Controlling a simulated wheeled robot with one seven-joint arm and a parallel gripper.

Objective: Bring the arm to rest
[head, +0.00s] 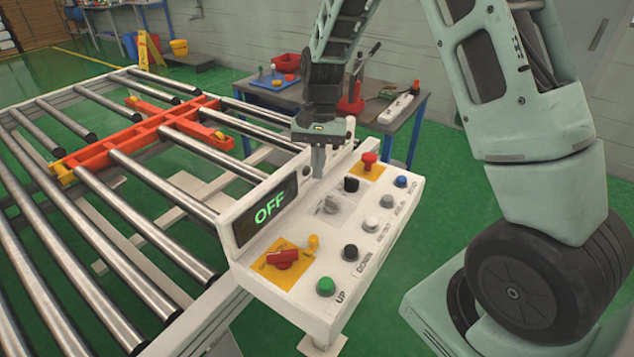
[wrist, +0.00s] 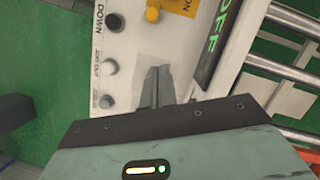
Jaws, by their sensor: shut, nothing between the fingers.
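I cannot tell whether the fingertips touch the panel. The display (head: 268,207) reads OFF in green. My arm reaches in from the upper right of the head view.
The panel carries a red switch (head: 282,258), a green button (head: 325,286) and a red emergency knob (head: 369,161). A roller conveyor (head: 150,222) with an orange frame (head: 150,138) lies left. A table (head: 402,126) with tools stands behind. Green floor is open beyond.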

